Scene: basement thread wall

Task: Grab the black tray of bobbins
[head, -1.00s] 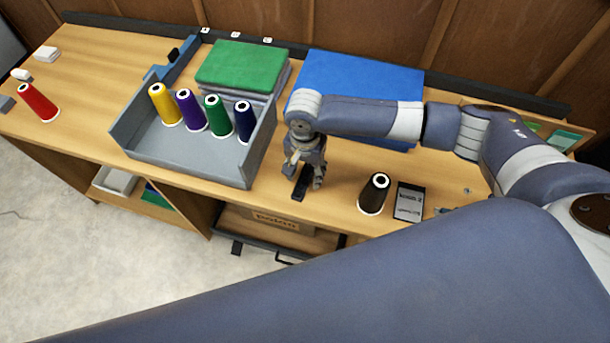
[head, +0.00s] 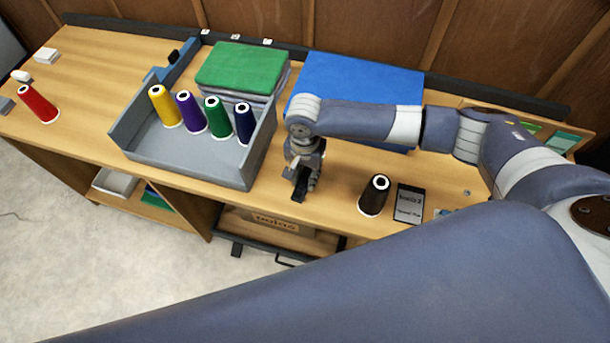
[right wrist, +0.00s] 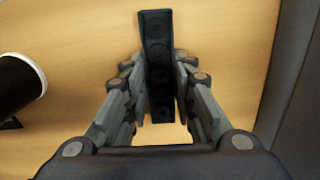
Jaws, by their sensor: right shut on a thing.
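The black tray of bobbins (right wrist: 157,60) is a narrow dark strip with a row of round wells, seen from above in the right wrist view. In the head view only its near end (head: 298,197) shows below my right gripper. My right gripper (head: 303,185) points down over the wooden worktop, right of the grey bin. In the right wrist view its fingers (right wrist: 159,90) are closed against both long sides of the tray. Part of the tray is hidden by the gripper. My left gripper is not in view.
A grey bin (head: 190,165) with yellow, purple, green and navy thread cones stands left of the gripper. Green and blue stacks (head: 355,85) are behind. The worktop's front edge is close.

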